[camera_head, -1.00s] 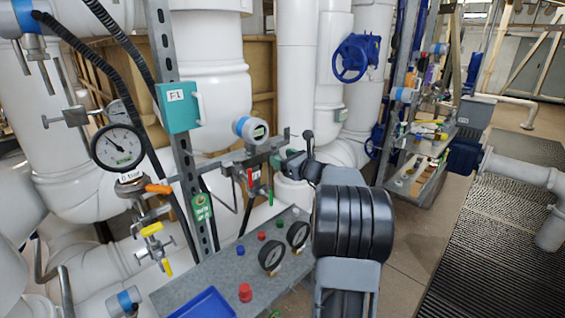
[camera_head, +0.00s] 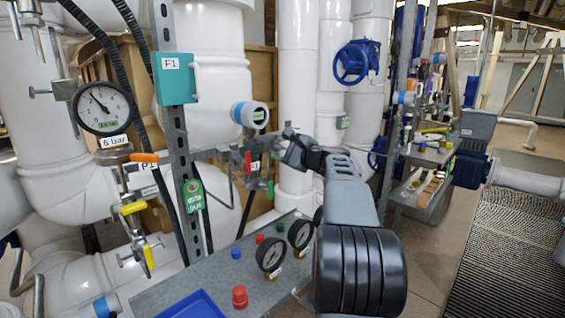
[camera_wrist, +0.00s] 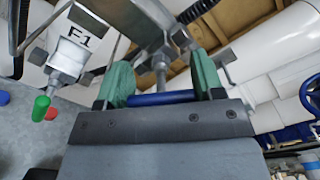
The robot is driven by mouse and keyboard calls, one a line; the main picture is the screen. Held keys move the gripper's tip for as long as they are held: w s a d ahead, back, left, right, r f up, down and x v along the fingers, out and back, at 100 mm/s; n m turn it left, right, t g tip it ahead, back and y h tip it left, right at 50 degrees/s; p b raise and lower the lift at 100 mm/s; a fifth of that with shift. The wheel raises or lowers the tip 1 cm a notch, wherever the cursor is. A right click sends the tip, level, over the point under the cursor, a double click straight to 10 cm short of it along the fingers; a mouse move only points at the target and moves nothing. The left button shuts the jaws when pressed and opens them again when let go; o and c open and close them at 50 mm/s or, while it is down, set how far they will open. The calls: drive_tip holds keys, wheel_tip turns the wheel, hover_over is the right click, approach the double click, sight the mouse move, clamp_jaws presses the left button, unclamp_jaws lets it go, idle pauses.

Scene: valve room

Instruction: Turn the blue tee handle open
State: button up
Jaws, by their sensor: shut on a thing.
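In the wrist view, the blue tee handle (camera_wrist: 165,98) is a short blue bar lying crosswise on a metal stem. My gripper (camera_wrist: 162,86) has a green-padded finger at each end of the bar and is shut on it. In the head view, my gripper (camera_head: 288,148) is at the right end of the metal pipe bracket. The blue handle cannot be made out there, hidden by my gripper and wrist.
Left of my gripper are a valve with red and green levers (camera_head: 249,166) and a round blue-white meter (camera_head: 250,115). Below is a grey panel (camera_head: 205,275) with gauges, coloured knobs and a blue tray (camera_head: 199,305). A blue handwheel (camera_head: 351,62) is on the pipes behind.

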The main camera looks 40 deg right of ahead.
drive_tip(key=shift+a+f+n+b, duration=0.1)
drive_tip(key=shift+f+n+b, duration=0.05)
drive_tip(key=shift+n+b, duration=1.55)
drive_tip(key=shift+f+n+b, duration=0.1)
drive_tip(key=shift+n+b, duration=1.35)
drive_tip(key=shift+n, duration=0.35)
drive_tip(key=o, duration=0.9)
drive_tip(key=shift+r, duration=0.1)
drive_tip(key=shift+s, duration=0.2)
drive_tip(key=s, duration=0.4)
drive_tip(key=s+d, duration=0.1)
drive_tip(key=s, duration=0.3)
drive_tip(key=s+d, duration=0.1)
drive_tip(key=s, duration=0.4)
drive_tip(key=shift+s+d, duration=0.1)
drive_tip(key=shift+d, duration=0.15)
